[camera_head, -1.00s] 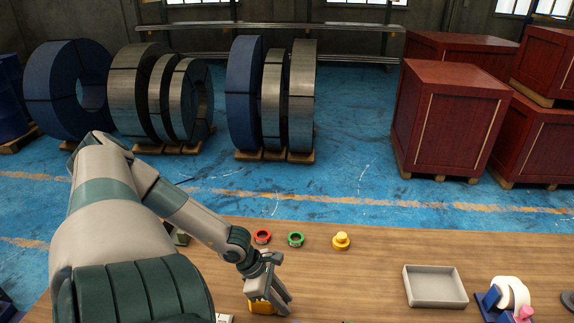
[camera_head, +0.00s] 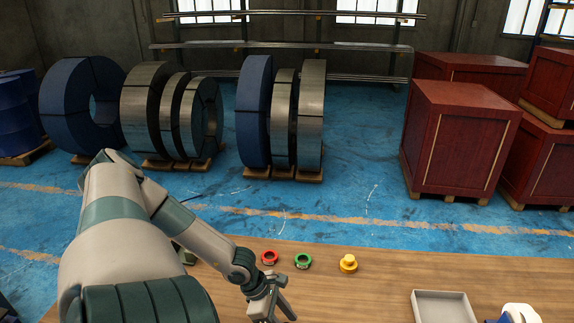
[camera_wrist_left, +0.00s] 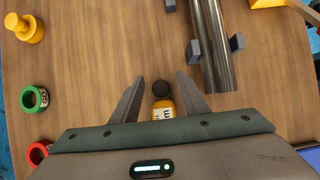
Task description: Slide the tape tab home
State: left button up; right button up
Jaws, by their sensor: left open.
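My left gripper (camera_wrist_left: 160,84) is open in the left wrist view, its two fingers pointing down over the wooden table. Between the fingers is a small yellow piece (camera_wrist_left: 163,109) with a dark mark like an "m" and a round black end (camera_wrist_left: 161,88). Its lower part is hidden behind the gripper body. I cannot tell whether the fingers touch it or whether it is the tape tab. In the head view the left gripper (camera_head: 283,312) is at the bottom edge, and the yellow piece is out of sight. My right gripper is in neither view.
Red (camera_head: 269,258) and green (camera_head: 303,261) rings and a yellow knobbed piece (camera_head: 348,263) stand at the table's far edge. A grey tray (camera_head: 443,306) is at right. Bare wood lies between.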

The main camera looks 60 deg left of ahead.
pick_arm(q)
jog(key=shift+r+p, duration=2.45)
jog(key=shift+p, duration=0.3)
jog(key=shift+r+p, duration=0.3)
jog(key=shift+r, duration=0.65)
jog(key=shift+d, duration=0.1)
